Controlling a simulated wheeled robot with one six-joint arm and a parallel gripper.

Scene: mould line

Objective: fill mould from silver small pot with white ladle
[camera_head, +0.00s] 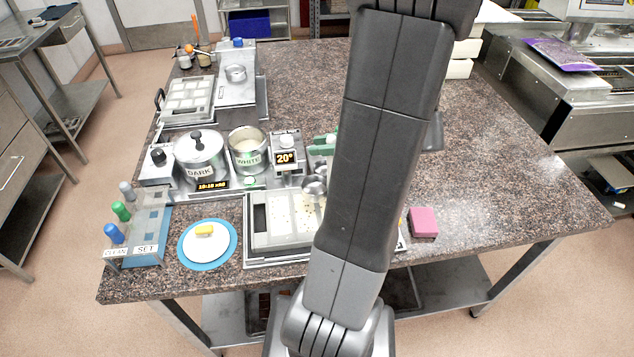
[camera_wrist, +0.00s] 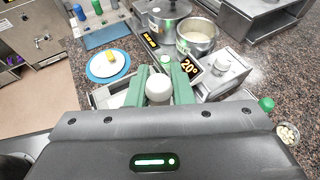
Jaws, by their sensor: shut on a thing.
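My gripper (camera_wrist: 159,80) has green fingers. They are shut on a pale round piece between them, taken as part of the white ladle (camera_wrist: 158,89).
A lidded DARK pot (camera_head: 199,160) stands left of the open pot. A box with a 20° display (camera_head: 287,157) stands right. A blue mat with a plate (camera_head: 207,243), a bottle rack (camera_head: 138,232) and a pink block (camera_head: 423,222) surround the mould.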

